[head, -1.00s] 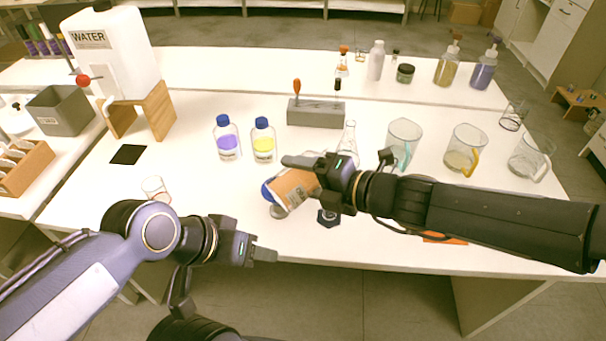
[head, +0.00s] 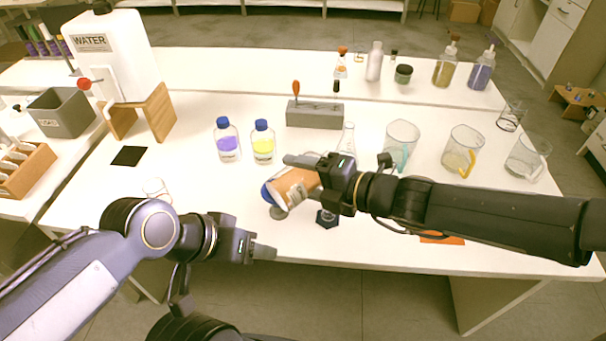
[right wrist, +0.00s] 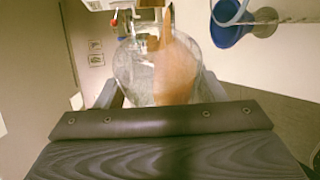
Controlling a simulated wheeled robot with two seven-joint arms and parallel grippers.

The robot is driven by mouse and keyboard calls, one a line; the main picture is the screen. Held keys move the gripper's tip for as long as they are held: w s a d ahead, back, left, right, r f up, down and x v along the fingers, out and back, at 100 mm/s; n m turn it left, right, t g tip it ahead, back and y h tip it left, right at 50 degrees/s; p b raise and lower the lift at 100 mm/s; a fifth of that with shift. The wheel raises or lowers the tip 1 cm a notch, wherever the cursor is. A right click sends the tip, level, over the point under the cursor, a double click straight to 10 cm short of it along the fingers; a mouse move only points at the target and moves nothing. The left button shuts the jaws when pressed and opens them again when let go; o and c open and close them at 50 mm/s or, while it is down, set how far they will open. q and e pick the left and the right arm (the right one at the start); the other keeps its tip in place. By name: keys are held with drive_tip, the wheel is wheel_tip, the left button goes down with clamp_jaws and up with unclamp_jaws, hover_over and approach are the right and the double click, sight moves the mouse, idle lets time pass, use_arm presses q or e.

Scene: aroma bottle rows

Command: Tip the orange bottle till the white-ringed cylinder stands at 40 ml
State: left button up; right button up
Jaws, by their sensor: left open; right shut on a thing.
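In the right wrist view the bottle (right wrist: 160,70) is between the fingers, clear with orange inside. A dark six-sided foot (head: 327,219) stands below the right gripper; what rises from it is mostly hidden. I cannot read any liquid level or see a stream. My left gripper (head: 264,252) is open and empty at the table's front edge.
A small round grey thing (head: 278,213) lies under the bottle. Purple (head: 227,142) and yellow (head: 263,143) bottles, a grey block (head: 315,114) and a conical flask (head: 347,138) stand behind. Beakers (head: 402,143) stand right; a small glass (head: 157,190) stands left.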

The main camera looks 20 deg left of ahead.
idle(0.3)
drive_tip(key=shift+p, duration=0.45)
idle(1.1)
drive_tip(key=shift+f+m+p, duration=0.1)
drive_tip(key=shift+m+p, duration=0.2)
drive_tip(key=shift+p, duration=0.35)
idle(2.0)
drive_tip(key=shift+s+a+f+n+t+b, duration=0.15)
drive_tip(key=shift+f+n+t+b, duration=0.25)
drive_tip(key=shift+n+b, duration=0.6)
drive_tip(key=shift+h, duration=0.3)
